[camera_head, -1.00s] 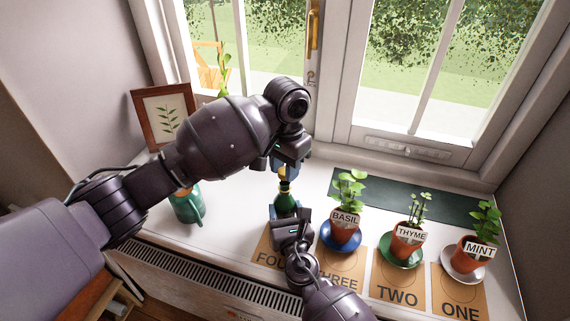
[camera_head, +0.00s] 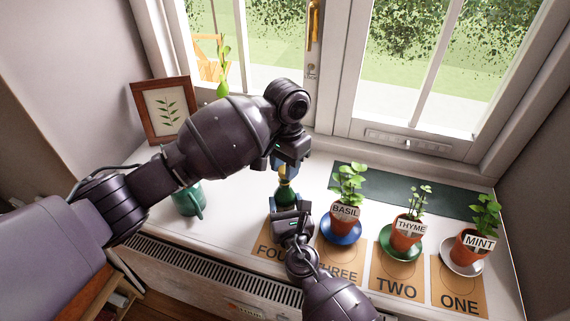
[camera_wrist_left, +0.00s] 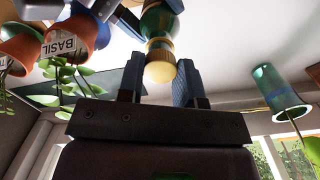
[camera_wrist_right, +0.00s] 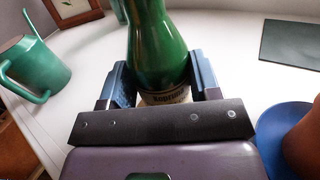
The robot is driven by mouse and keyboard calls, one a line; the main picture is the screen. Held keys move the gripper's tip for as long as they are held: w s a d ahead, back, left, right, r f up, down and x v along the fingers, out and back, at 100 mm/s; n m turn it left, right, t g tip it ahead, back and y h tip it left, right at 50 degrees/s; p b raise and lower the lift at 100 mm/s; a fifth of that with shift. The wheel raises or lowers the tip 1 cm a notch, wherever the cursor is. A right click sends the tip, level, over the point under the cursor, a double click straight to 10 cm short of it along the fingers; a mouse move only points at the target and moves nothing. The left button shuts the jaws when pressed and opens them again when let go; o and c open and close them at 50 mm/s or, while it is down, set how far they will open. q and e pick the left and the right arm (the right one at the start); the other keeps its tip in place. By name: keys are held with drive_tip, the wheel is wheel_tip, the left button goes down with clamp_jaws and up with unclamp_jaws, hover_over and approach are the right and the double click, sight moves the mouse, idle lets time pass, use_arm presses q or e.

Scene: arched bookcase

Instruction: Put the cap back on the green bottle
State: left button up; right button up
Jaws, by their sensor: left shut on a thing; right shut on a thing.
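The green bottle (camera_head: 286,191) stands upright on the sill, its lower part hidden by my right gripper in the head view. My right gripper (camera_wrist_right: 163,83) is shut on the bottle (camera_wrist_right: 158,45) around its body, just above a pale label. My left gripper (camera_wrist_left: 160,68) is above the bottle, fingers pointing down, shut on the yellow cap (camera_wrist_left: 160,66). In the left wrist view the cap lines up with the bottle's neck and appears to meet it. I cannot tell whether it is seated. The cap also shows just above the bottle in the head view (camera_head: 283,171).
Potted basil (camera_head: 345,212), thyme (camera_head: 406,232) and mint (camera_head: 472,247) stand right of the bottle on saucers. A framed leaf picture (camera_head: 164,108) leans near the window.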

use_arm(q)
drive_tip(key=shift+f, duration=0.55)
idle(0.4)
